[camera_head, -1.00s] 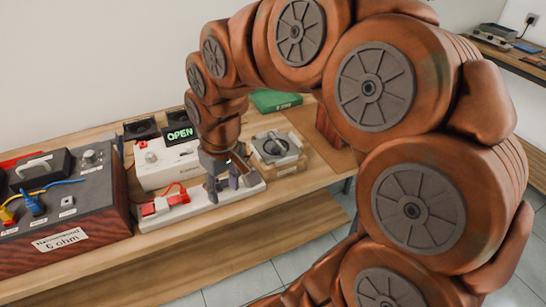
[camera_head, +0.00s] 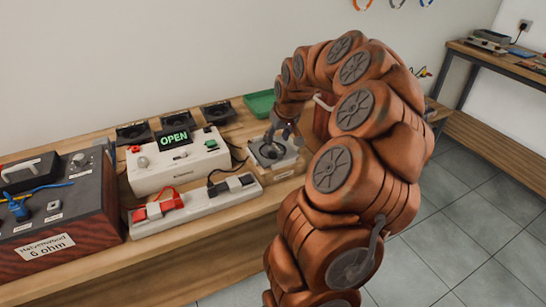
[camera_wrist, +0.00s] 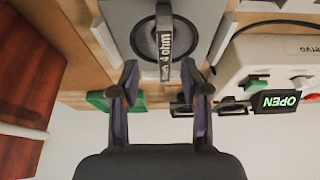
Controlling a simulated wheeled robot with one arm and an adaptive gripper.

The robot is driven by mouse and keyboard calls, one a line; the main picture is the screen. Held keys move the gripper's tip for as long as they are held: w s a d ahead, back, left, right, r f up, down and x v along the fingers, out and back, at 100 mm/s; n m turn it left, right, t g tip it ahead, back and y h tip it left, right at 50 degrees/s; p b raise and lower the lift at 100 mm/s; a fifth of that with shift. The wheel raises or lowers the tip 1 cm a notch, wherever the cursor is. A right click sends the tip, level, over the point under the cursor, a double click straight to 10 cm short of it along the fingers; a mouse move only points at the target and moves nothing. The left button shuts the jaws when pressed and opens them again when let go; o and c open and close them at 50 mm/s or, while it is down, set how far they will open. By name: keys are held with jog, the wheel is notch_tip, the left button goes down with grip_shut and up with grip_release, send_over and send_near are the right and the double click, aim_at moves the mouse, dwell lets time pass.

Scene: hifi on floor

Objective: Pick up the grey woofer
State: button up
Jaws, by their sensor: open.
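The grey woofer (camera_head: 267,155) sits on the wooden bench, right of the power strip in the head view. It has a square grey frame and a dark round cone. In the wrist view the woofer (camera_wrist: 143,38) fills the upper middle, with a dark strap or handle reading "4 ohm" across its cone. My gripper (camera_head: 281,132) is just above the woofer in the head view. In the wrist view my gripper (camera_wrist: 160,76) is open and empty, its two fingers on either side of the strap's near end. I cannot tell whether they touch the woofer. The arm hides its far right part.
A white power strip (camera_head: 205,203) with red plugs lies left of the woofer. A white device (camera_head: 165,171) with an OPEN sign (camera_head: 174,138) stands behind the strip. Several black speakers (camera_head: 219,112) and a green tray (camera_head: 260,103) are at the back. A dark "6 ohm" box (camera_head: 85,203) stands left.

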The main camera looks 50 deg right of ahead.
aim_at(273, 153)
jog(key=shift+w+p+x, duration=0.15)
jog(key=shift+p+x, duration=0.2)
jog(key=shift+x, duration=1.05)
jog(key=shift+w+p+x, duration=0.2)
jog(key=shift+p+x, duration=0.15)
jog(key=shift+x, duration=1.05)
jog(key=shift+a+r, duration=0.1)
jog(key=shift+a, duration=0.05)
jog(key=shift+c, duration=0.3)
grip_shut()
